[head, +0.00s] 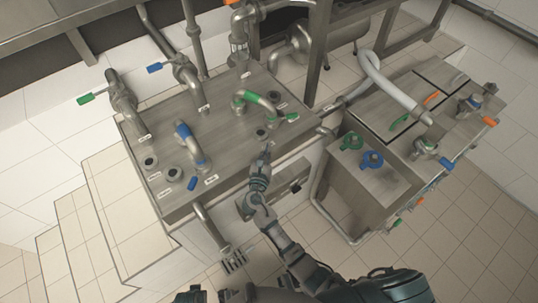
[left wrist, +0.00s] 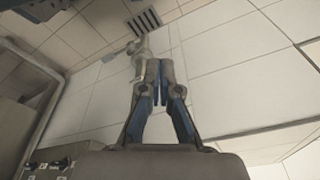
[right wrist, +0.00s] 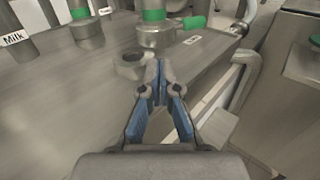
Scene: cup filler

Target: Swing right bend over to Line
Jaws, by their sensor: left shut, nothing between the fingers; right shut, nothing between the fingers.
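The right bend, a steel pipe bend with a green band (head: 262,98), stands on the steel tabletop in the head view. A green handle (head: 291,117) is beside its right end. Its lower part with a green collar also shows at the top of the right wrist view (right wrist: 154,28). My right gripper (head: 266,148) is shut and empty, near the table's front edge, in front of the bend and apart from it. An open port (right wrist: 131,65) is just beyond its fingertips. My left gripper (left wrist: 158,64) is shut and empty in the left wrist view. The Line label is too small to read.
Another bend with a blue band (head: 183,132) stands on the left of the tabletop, near open ports (head: 174,174). A "Milk" label (right wrist: 14,39) shows in the right wrist view.

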